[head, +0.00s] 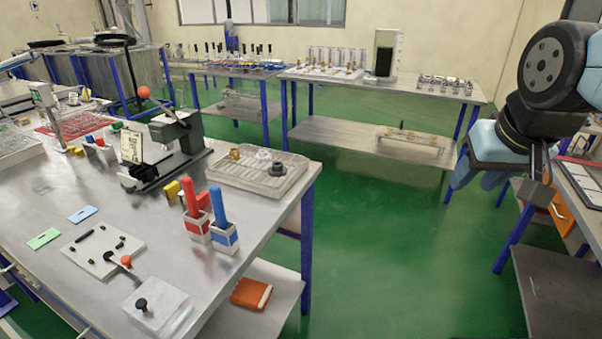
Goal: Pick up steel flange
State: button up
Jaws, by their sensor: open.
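A metal tray (250,180) lies at the far right corner of the left workbench. On it stand a small brass-coloured part (234,153), a pale steel-looking round part (264,154) and a grey part (277,169) close beside it. The pale and grey parts are small, and I cannot tell for certain which is the steel flange. My gripper (537,186) is at the right edge, on my dark and light-blue arm, high above the green floor. It is open and well apart from the tray. Its fingers are hard to make out.
Red and blue handled tools in holders (208,222) stand in front of the tray. A dark press-like device (170,145) stands left of it. A back table (380,84) carries several parts. Green floor (380,240) lies open between the left bench and the right bench (585,185).

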aim_at(277, 169)
jog(key=u, duration=0.2)
jog(key=i, duration=0.85)
jog(key=z, duration=0.2)
jog(key=k, duration=0.9)
jog(key=u, duration=0.15)
jog(key=i, duration=0.95)
jog(key=z, duration=0.05)
